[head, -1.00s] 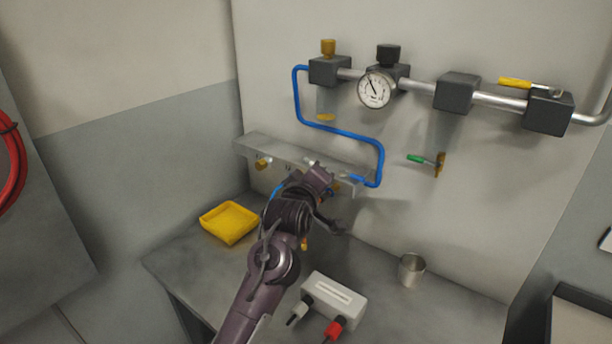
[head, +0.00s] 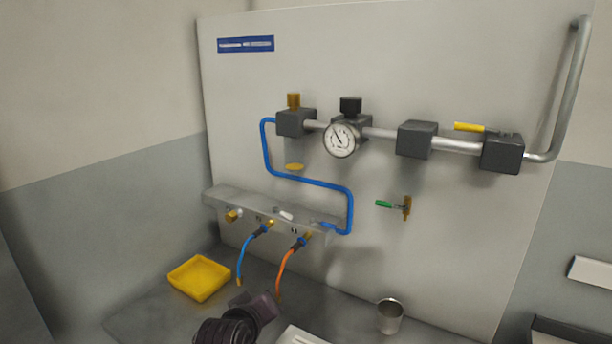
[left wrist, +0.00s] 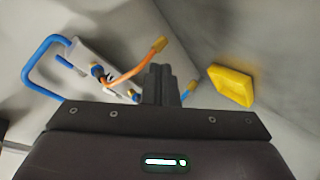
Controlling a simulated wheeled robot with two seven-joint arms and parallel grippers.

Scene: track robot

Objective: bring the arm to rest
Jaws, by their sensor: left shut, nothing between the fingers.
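My left arm (head: 240,318) shows at the bottom of the head view, low over the bench and in front of the wall panel. In the left wrist view my left gripper (left wrist: 160,82) has its fingers together with nothing between them. In the head view its fingertips cannot be made out. My right gripper is in neither view.
A grey manifold (head: 228,200) bears a blue hose (head: 245,253) and an orange hose (head: 284,265), both hanging near my left arm. A yellow tray (head: 200,278) lies left, a metal cup (head: 390,317) right. A gauge (head: 341,140) and pipework are above.

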